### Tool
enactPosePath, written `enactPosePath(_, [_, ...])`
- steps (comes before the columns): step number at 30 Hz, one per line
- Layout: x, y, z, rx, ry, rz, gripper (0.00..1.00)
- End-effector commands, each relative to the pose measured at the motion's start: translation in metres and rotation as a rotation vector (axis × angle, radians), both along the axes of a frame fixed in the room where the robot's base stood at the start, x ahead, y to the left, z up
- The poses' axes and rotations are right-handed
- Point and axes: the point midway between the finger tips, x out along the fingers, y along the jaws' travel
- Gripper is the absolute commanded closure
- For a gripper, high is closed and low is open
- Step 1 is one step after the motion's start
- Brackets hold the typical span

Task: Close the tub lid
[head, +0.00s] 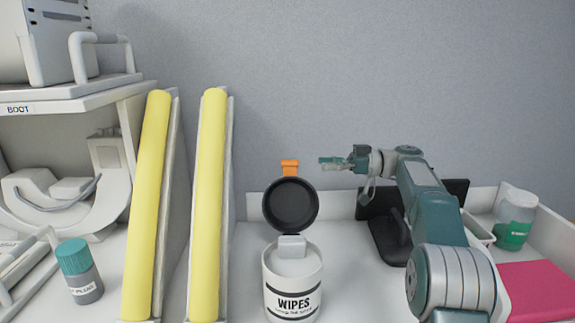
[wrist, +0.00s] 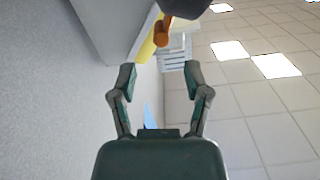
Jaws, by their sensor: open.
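The white wipes tub (head: 293,285) stands upright on the white surface, with "WIPES" printed on its front. Its round black lid (head: 291,205) stands raised, open, above the back of the tub, with an orange tab (head: 290,168) at its top. My gripper (head: 322,162) is to the right of the orange tab, at about its height, and apart from it. In the wrist view my gripper (wrist: 159,75) is open with nothing between its fingers. The orange tab (wrist: 161,32) and the dark lid edge (wrist: 186,7) show beyond the fingertips.
Two yellow-edged upright panels (head: 208,200) stand left of the tub. A teal-capped bottle (head: 80,275) is farther left. A black stand (head: 392,235), a green-bottomed jar (head: 514,222) and a pink block (head: 540,290) are at the right. The wall is behind.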

Motion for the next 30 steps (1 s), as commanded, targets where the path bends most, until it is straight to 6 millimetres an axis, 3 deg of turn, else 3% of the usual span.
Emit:
enactPosePath(9, [-0.001,0.06,0.0,-0.002,0.002,0.002,0.38])
enactPosePath(15, [0.0,0.086,-0.001,-0.002,0.003,0.0,0.38])
enactPosePath(26, [0.0,0.093,-0.001,-0.002,0.004,-0.002,0.38])
enactPosePath(29, [0.0,0.093,-0.001,-0.002,0.004,-0.001,0.74])
enactPosePath(30, [0.0,0.093,-0.001,-0.002,0.004,-0.001,0.92])
